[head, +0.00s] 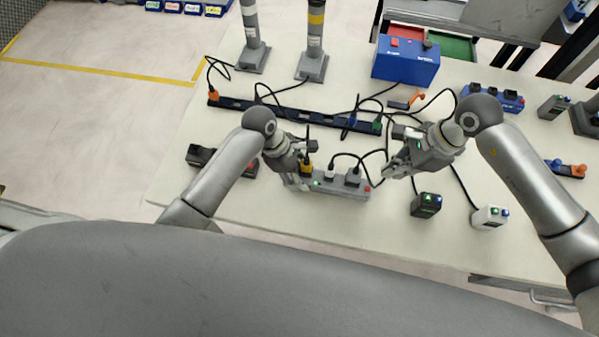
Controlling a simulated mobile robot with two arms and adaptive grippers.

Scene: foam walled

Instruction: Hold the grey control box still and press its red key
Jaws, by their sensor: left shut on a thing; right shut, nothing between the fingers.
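The grey control box (344,190) is a long low block near the front middle of the table, with plugs and cables in its top. A green light shows near its left end, and a small red key (367,189) sits at its right end. My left gripper (299,182) is shut on the box's left end, and its fingers hide part of that end. My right gripper (388,174) is shut and empty. It is just right of and a little behind the red key, apart from it in the picture; its height above the table is hard to tell.
A black box (426,206) and a white box (489,217) stand to the right. A dark power strip (290,114) lies behind, with loose cables around it. A blue box (405,63) with a red button stands at the back. The table's front edge is mostly clear.

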